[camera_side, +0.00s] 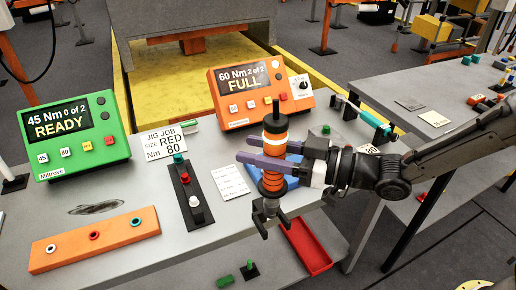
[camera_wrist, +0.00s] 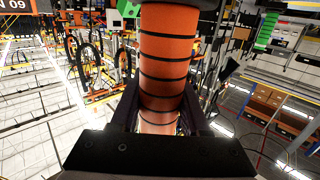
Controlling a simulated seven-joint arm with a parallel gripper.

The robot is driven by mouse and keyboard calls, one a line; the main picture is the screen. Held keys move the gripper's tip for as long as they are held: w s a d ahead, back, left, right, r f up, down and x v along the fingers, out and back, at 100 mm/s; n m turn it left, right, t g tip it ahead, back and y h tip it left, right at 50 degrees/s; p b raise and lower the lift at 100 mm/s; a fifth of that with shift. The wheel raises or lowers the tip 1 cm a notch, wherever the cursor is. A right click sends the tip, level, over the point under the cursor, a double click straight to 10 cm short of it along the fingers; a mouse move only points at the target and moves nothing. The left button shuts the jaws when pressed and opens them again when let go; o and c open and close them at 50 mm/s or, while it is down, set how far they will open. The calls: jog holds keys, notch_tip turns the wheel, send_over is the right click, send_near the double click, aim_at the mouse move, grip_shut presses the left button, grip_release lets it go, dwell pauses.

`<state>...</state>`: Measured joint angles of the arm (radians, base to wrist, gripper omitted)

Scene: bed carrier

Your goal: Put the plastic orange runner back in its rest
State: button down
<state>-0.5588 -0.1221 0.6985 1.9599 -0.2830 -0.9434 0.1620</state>
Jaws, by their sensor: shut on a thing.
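The orange runner (camera_side: 272,182) is an upright, banded cylinder with a dark top and a grey, hook-like lower end. In the wrist view the runner (camera_wrist: 167,60) fills the middle as an orange barrel with black rings. My gripper (camera_side: 254,151) reaches in from the right, its two purple fingers shut on the runner's barrel. The runner is at the front right of the grey bench. A blue piece (camera_side: 292,180), possibly a rest, lies behind the runner and is partly hidden by it and my fingers. I cannot tell whether they touch.
An orange controller (camera_side: 259,95) reads "60 Nm 2 of 2 FULL"; a green one (camera_side: 78,134) reads "45 Nm 0 of 2 READY". A job card (camera_side: 172,142), a black strip with knobs (camera_side: 185,190) and an orange block (camera_side: 95,243) occupy the bench. A red tray (camera_side: 306,246) sits lower right.

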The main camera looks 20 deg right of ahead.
aim_at(259, 184)
jog(key=shift+f, duration=4.25)
dwell(0.4)
jog(key=shift+c, duration=1.6)
grip_release()
jog(key=shift+f, duration=0.4)
jog(key=v, duration=1.4)
jog(key=shift+r, duration=0.2)
jog(key=shift+w, duration=0.1)
